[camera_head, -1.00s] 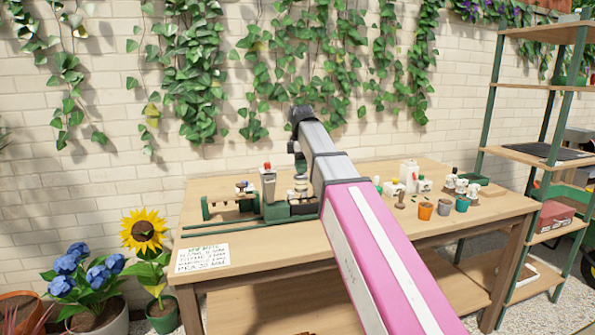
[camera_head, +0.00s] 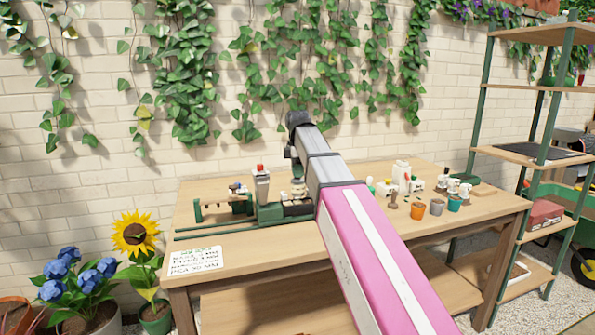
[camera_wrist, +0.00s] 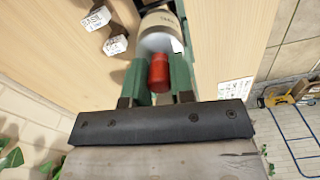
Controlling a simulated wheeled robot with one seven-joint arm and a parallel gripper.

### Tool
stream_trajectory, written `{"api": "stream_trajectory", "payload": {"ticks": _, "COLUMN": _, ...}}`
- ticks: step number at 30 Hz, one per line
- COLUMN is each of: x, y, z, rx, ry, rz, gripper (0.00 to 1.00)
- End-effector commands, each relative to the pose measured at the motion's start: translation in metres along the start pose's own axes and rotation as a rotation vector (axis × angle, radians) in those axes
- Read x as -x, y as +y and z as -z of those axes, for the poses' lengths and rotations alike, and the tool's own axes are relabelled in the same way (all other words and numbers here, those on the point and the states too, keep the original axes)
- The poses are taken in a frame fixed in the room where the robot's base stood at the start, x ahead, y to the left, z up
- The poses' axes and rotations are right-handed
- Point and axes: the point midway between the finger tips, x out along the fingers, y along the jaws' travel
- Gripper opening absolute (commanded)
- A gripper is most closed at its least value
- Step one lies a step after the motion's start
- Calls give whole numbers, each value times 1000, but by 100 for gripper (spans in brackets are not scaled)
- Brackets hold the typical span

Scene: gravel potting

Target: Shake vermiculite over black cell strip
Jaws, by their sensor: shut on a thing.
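In the wrist view my gripper (camera_wrist: 160,80) has its two green fingers closed on either side of a red cap (camera_wrist: 158,72). A pale, labelled shaker jar (camera_wrist: 162,22) lies just beyond the cap, in line with it. In the head view a pale banded shape that looks like this jar (camera_head: 299,186) hangs under the end of my arm. A black cell strip (camera_head: 297,208) lies just below it on the bench. My arm hides my fingers and part of the strip there. I cannot see any falling grains.
A green fixture with a grey, red-topped post (camera_head: 262,184) stands left of the strip. A written card (camera_head: 195,260) lies at the bench's front left. Several small pots (camera_head: 437,207) and bottles (camera_head: 401,175) stand to the right.

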Motion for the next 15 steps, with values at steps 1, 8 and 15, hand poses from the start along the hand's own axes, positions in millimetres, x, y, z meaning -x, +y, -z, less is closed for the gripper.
{"api": "stream_trajectory", "payload": {"ticks": 1, "x": 0, "y": 0, "z": -2, "rx": -1, "ry": 0, "rz": 0, "gripper": 6}}
{"api": "stream_trajectory", "payload": {"ticks": 8, "x": 0, "y": 2, "z": -9, "rx": 0, "ry": 0, "rz": 0, "gripper": 6}}
{"api": "stream_trajectory", "payload": {"ticks": 15, "x": 0, "y": -2, "z": 10, "rx": 0, "ry": 0, "rz": 0, "gripper": 6}}
